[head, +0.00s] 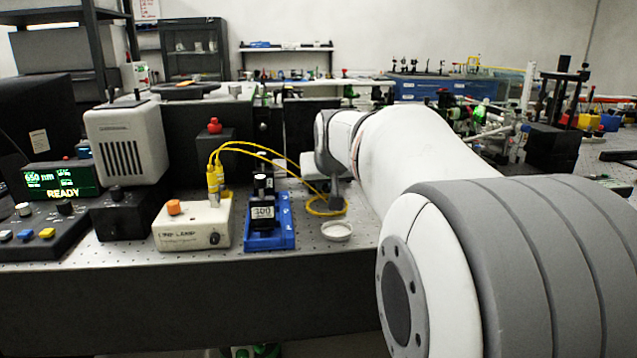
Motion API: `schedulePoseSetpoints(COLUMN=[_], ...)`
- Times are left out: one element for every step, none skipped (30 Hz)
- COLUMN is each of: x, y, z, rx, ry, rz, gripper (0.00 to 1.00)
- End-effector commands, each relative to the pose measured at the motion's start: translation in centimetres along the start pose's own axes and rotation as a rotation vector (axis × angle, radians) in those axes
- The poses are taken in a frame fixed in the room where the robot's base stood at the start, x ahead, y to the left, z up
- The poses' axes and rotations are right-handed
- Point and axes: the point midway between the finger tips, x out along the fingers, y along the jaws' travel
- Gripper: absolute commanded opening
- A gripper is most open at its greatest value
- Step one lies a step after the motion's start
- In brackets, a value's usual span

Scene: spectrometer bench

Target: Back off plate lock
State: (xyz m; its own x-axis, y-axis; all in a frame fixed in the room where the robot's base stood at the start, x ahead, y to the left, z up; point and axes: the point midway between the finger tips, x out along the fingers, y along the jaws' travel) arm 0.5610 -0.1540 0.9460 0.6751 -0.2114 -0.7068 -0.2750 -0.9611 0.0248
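A blue base plate (268,236) lies on the perforated bench top, left of my arm. A black block (263,212) labelled 300 stands upright on it, with a black-and-silver knob-like top (263,184). I cannot tell which part is the plate lock. My arm reaches in from the lower right, and its wrist ends right of the block. A grey part that seems to be my gripper (337,196) points down there, above a yellow cable loop and apart from the block. Its fingers are too small and covered to read.
A lamp box (190,226) with an orange button and yellow cables (262,150) stands left of the plate. A shallow white dish (337,231) sits to its right. A display (62,180) reading READY and a control panel (40,232) are at far left.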

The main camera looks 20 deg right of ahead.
Motion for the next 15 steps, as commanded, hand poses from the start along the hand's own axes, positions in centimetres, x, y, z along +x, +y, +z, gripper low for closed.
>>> schedulePoseSetpoints(x=[-0.01, -0.01, -0.01, -0.01, -0.01, -0.01, -0.01, -0.01, -0.01, -0.01, -0.01, 0.00, 0.00, 0.00, 0.00], y=[0.00, 0.00, 0.00, 0.00, 0.01, 0.01, 0.01, 0.01, 0.01, 0.01, 0.04, 0.04, 0.04, 0.03, -0.02], z=[0.00, 0.00, 0.01, 0.00, 0.01, 0.01, 0.01, 0.01, 0.01, 0.01, 0.01, 0.01, 0.01, 0.01, 0.02], rx=[0.000, 0.000, 0.000, 0.000, 0.000, 0.000, 0.000, 0.000, 0.000, -0.001, -0.002, -0.005, -0.009, -0.014, -0.021], ry=[0.000, 0.000, 0.000, 0.000, 0.000, 0.000, 0.000, 0.000, 0.000, 0.000, 0.000, 0.000, 0.000, 0.000, 0.000], rz=[0.000, 0.000, 0.000, 0.000, 0.000, 0.000, 0.000, 0.000, 0.000, 0.001, 0.003, 0.006, 0.009, 0.014, 0.021], gripper=[0.10, 0.07, 0.04, 0.02, 0.00, 0.00, 0.00, 0.00, 0.00, 0.00, 0.00, 0.00, 0.00, 0.00, 0.00])
